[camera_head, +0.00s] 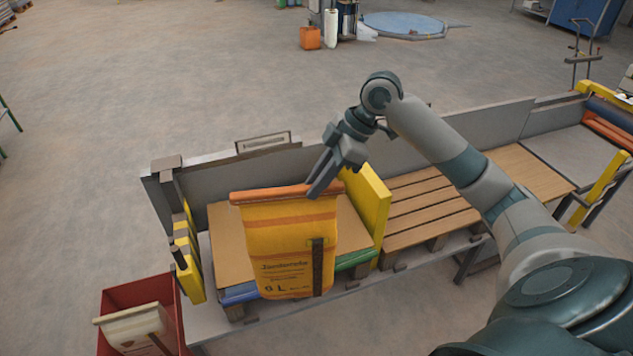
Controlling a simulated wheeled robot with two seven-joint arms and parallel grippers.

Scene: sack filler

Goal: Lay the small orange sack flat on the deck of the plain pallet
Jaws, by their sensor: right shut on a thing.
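The small orange sack (285,240) hangs upright with printed text on its face and a dark strip near its right side. Its rolled orange top edge is at the fingers of my right gripper (322,178), which is shut on it near the right end. The sack hangs in front of the left bay, hiding part of the stack there. The plain pallet (425,208), with bare wooden slats, lies to the right beyond a yellow divider. My right forearm passes over its right part. My left gripper is not in view.
The yellow divider (368,208) stands between the sack and the slatted pallet. The left bay holds a brown board (228,240) with a blue (240,294) and a green (355,259) item at its edge. A red bin (115,305) with a pale sack stands at lower left. A grey wall runs behind.

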